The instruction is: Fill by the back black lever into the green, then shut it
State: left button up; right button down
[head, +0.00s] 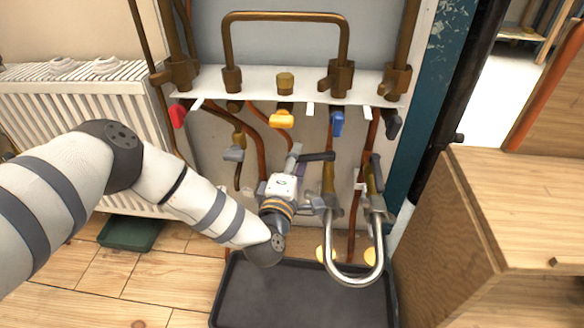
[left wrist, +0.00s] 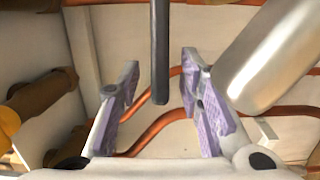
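Two valves with black levers stand at the silver U-shaped pipe (head: 352,280). One black lever (head: 318,156) points left from the left valve (head: 328,182); the other black lever (head: 376,168) is on the right valve. My left gripper (head: 308,178) is open beside the left valve. In the left wrist view, a dark lever (left wrist: 160,45) reaches between the open fingers (left wrist: 160,80), with gaps on both sides. I cannot tell for sure which lever this is. A dark green tray (head: 130,233) lies on the floor below the radiator. My right gripper is out of view.
A dark grey tray (head: 300,300) lies under the pipes. Red (head: 178,115), yellow (head: 281,120), blue (head: 337,123) and dark (head: 394,124) handles sit under the white shelf. A radiator (head: 85,110) stands left; a wooden cabinet (head: 450,240) closes off the right.

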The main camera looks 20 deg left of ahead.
pick_arm(q)
jog(key=s+d, duration=0.1)
jog(key=s, duration=1)
jog(key=shift+d, duration=0.25)
